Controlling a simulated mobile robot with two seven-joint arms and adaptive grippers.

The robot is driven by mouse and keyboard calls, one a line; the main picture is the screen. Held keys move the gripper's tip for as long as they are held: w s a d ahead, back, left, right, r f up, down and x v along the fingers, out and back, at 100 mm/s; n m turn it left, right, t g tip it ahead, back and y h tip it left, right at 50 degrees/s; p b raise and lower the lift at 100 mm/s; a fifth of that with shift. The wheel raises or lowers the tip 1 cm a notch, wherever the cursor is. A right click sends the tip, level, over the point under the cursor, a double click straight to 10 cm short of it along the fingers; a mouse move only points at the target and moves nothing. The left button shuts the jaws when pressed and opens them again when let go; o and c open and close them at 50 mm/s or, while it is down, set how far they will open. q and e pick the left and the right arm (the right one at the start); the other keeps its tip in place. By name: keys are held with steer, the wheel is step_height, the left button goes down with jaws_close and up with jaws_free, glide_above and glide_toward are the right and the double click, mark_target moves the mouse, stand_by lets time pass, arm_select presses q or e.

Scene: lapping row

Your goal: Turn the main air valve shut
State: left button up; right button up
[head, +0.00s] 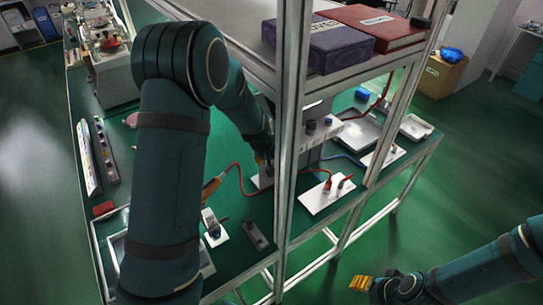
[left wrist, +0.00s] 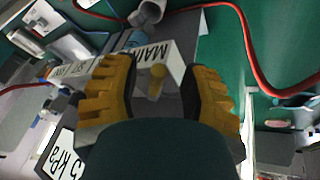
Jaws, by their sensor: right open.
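The main air valve shows in the left wrist view as a small brass-coloured handle (left wrist: 157,84) beside a white label (left wrist: 156,53) whose visible letters read "MAIN". My left gripper (left wrist: 160,72) is open, one yellow-padded finger on each side of the handle, with gaps showing between. In the head view my left gripper (head: 263,160) is low over the bench behind a shelf post, mostly hidden by my arm. I cannot make out the valve there. My right gripper (head: 362,284) is open and empty, away from the bench at the lower right.
A metal frame post (head: 293,120) stands close to my left arm. Red hoses (head: 240,180) run over the green bench. A white plate with red fittings (head: 326,194) lies right of the post.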

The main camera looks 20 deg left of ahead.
arm_select(q)
steer(key=shift+r, duration=0.15)
steer(key=shift+s+r, duration=0.15)
steer(key=shift+r, duration=0.35)
steer(key=s+r, duration=0.1)
steer(key=s, duration=1.2)
steer(key=shift+a+r, duration=0.15)
steer(key=shift+r, duration=0.15)
